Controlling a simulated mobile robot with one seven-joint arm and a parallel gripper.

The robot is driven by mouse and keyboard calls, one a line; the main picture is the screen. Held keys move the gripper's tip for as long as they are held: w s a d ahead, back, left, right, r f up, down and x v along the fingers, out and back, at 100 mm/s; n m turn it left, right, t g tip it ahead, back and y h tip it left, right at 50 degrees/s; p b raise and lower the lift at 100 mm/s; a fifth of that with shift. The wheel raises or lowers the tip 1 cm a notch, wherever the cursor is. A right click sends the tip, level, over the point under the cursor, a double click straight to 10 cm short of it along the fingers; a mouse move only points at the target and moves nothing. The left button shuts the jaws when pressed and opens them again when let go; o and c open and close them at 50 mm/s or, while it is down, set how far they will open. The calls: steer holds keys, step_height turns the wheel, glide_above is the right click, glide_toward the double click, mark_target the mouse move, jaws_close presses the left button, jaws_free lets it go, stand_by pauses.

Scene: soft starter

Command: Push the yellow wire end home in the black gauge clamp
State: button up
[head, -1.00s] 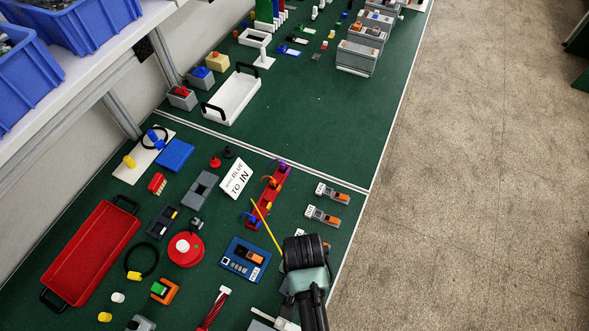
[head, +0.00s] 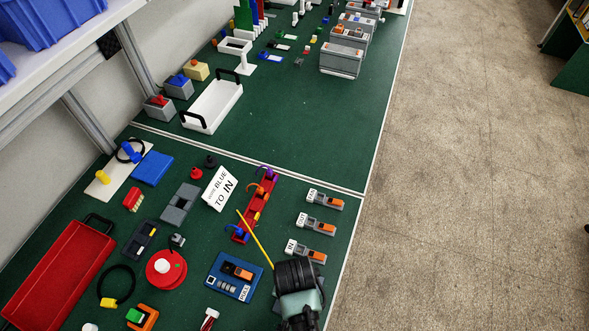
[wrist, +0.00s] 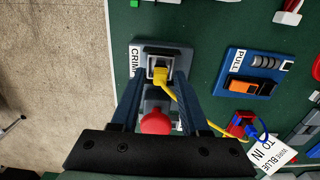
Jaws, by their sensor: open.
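In the wrist view the yellow wire end (wrist: 161,75) sits at the mouth of a dark, pale-framed clamp (wrist: 159,51) on a grey fixture whose label is partly hidden. How deep it is seated I cannot tell. The yellow wire (wrist: 205,122) bends away to the lower right. My gripper (wrist: 157,92) is open, one blue finger on each side of the fixture and wire end. A red ball knob (wrist: 156,122) shows between the fingers. In the head view the wire (head: 255,238) runs under my wrist, which hides the clamp and fingertips.
A blue PULL block (head: 235,276) stands left of my wrist. Beyond it are a red rail (head: 262,200) with coloured clips and several grey-orange connectors (head: 317,224). A red tray (head: 60,272) lies at far left. The table's right edge is close.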

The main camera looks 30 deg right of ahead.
jaws_close()
stand_by(0.3)
steer(key=shift+r, duration=0.15)
stand_by(0.3)
steer(key=shift+r+p, duration=0.35)
steer(key=shift+p, duration=0.2)
steer(key=shift+r+p, duration=1.5)
steer(key=shift+p, duration=0.15)
